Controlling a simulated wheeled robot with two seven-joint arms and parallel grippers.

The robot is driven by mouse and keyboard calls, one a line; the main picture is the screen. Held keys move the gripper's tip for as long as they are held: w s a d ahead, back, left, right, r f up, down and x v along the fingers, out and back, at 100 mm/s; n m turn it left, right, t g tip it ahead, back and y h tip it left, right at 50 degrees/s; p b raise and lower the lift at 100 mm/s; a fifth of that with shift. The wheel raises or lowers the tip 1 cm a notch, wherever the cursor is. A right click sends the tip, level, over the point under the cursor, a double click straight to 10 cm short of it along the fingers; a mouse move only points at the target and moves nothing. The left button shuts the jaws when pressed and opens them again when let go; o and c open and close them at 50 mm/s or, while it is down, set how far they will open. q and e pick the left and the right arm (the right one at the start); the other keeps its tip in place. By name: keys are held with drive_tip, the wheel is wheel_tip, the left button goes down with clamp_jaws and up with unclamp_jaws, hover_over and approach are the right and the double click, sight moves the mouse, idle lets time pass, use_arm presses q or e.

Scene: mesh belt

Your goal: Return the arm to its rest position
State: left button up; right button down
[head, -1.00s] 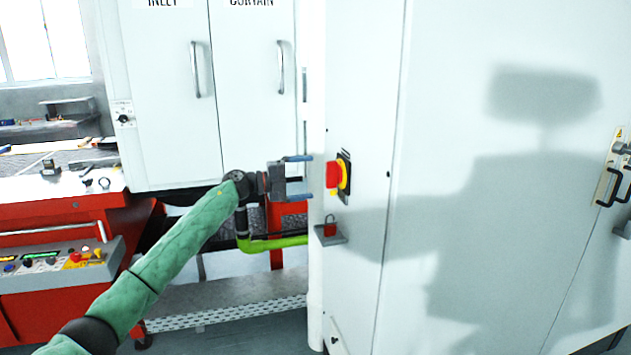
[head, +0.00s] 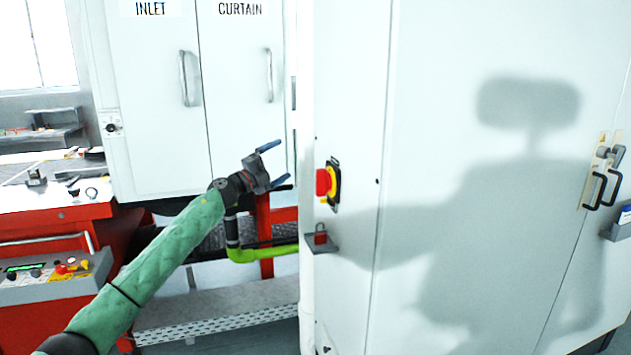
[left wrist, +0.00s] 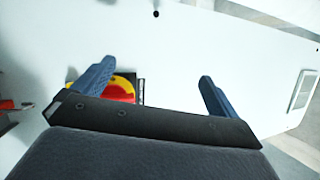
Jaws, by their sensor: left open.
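My left arm, in a green sleeve, reaches in from the lower left in the head view. Its gripper (head: 278,166) is open and empty, with blue fingertips spread apart. It is to the left of a red knob on a yellow plate (head: 324,183) on the white cabinet side, with a gap between them in the picture. In the left wrist view the open fingers (left wrist: 150,85) frame bare white panel, and the red and yellow knob (left wrist: 122,90) shows partly hidden behind the left finger and the gripper body. My right gripper is not in view.
A small grey ledge with a red padlock (head: 320,236) juts out below the knob. White cabinet doors (head: 235,90) with handles stand behind the gripper. A red bench with a control panel (head: 50,275) is at the left. A lime-green hose (head: 265,252) runs below the gripper.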

use_arm(q)
drive_tip(key=s+a+r+n+t+y, duration=0.3)
drive_tip(key=r+n+t+y, duration=0.25)
drive_tip(key=n+y, duration=0.35)
drive_tip(key=s+a+r+n+t+y, duration=0.4)
drive_tip(key=r+n+y, duration=0.35)
drive_tip(key=n, duration=0.25)
drive_tip(key=s+d+f+n+g+p, duration=0.15)
drive_tip(key=s+f+g, duration=0.45)
drive_tip(key=s+f, duration=0.9)
drive_tip(key=s+d+f+n+g, duration=0.25)
drive_tip(key=s+f+g, duration=0.55)
drive_tip(key=f, duration=1)
drive_tip(key=s+f+n+g, duration=0.1)
drive_tip(key=s+f+g, duration=0.1)
drive_tip(key=s+f, duration=0.7)
drive_tip(key=s+f+n+g+h+p, duration=0.1)
drive_tip(key=s+f+g, duration=0.1)
drive_tip(key=s+f, duration=0.8)
drive_tip(key=s+d+f+n+g+h+p, duration=0.1)
drive_tip(key=s+f+g, duration=0.2)
drive_tip(key=s+f, duration=0.7)
drive_tip(key=s, duration=1.3)
drive_tip(key=shift+s, duration=0.25)
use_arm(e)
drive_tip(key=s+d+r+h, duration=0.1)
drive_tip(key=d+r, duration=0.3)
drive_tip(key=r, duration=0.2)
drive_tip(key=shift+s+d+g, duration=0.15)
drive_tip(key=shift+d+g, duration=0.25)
